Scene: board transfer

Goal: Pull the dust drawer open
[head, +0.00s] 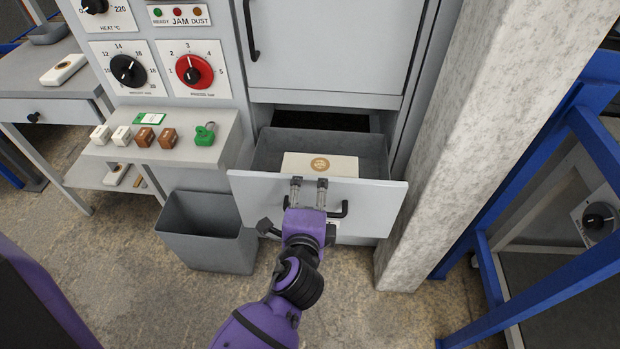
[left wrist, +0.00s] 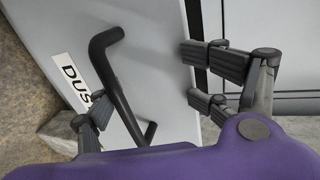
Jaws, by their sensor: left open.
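The dust drawer (head: 250,190) stands pulled out from the grey machine, its front panel well clear of the dark opening. A cream block with a round brown mark (head: 320,165) lies inside it. The drawer's black bar handle (head: 341,209) is on the front panel, partly hidden by my gripper. My left gripper (head: 309,186) is at the front panel, with its fingers up by the top edge. In the left wrist view the fingers (left wrist: 148,88) are spread, with the handle (left wrist: 118,85) between them and a gap on the right side. Part of the DUST label (left wrist: 75,85) shows there. My right gripper is not in view.
A grey bin (head: 207,245) stands on the floor left of the drawer. A concrete pillar (head: 465,130) rises close to its right, with a blue frame (head: 540,250) beyond. A shelf (head: 200,155) with several small blocks and a green padlock (head: 205,135) juts out above the bin.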

